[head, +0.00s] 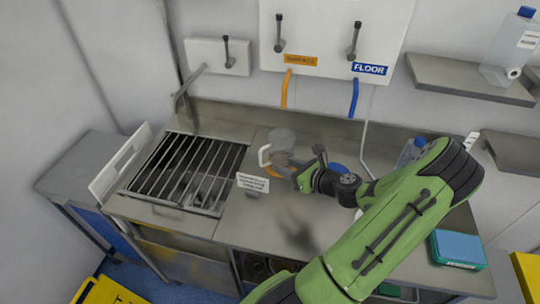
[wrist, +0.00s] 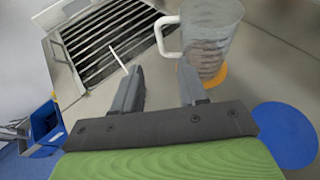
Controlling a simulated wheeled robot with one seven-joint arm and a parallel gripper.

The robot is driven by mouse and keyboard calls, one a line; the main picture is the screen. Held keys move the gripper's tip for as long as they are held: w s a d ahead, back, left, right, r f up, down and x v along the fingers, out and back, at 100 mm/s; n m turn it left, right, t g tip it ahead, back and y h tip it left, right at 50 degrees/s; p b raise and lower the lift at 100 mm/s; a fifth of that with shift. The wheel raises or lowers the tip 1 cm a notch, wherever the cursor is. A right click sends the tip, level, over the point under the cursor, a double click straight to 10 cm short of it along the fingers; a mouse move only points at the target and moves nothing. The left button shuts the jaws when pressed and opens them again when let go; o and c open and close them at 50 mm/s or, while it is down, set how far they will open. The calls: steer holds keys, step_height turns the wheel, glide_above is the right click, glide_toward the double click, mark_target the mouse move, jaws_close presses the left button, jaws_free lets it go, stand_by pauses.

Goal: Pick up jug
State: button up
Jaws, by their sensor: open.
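The jug (head: 282,141) is a translucent grey vessel with a white handle, standing on the steel counter in the middle of the head view. My gripper (wrist: 158,72) is open and empty. The handle lies ahead of the gap between the fingers, and the jug's body is ahead of the right finger.
A sink grate (head: 188,172) lies left of the jug. A small white sign (head: 253,183) stands just in front. A blue disc (wrist: 286,135) and an orange disc (wrist: 215,76) lie on the counter. A teal box (head: 458,248) sits at the right. Wall shelves (head: 470,78) are at upper right.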

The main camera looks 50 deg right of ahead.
glide_toward(261, 158)
steer(key=x, duration=0.3)
steer(key=b+x, duration=0.1)
steer(key=x, duration=0.4)
steer(key=shift+w+d+f, duration=0.1)
steer(key=shift+w+d, duration=0.05)
steer(key=shift+c, duration=0.3)
jaws_close()
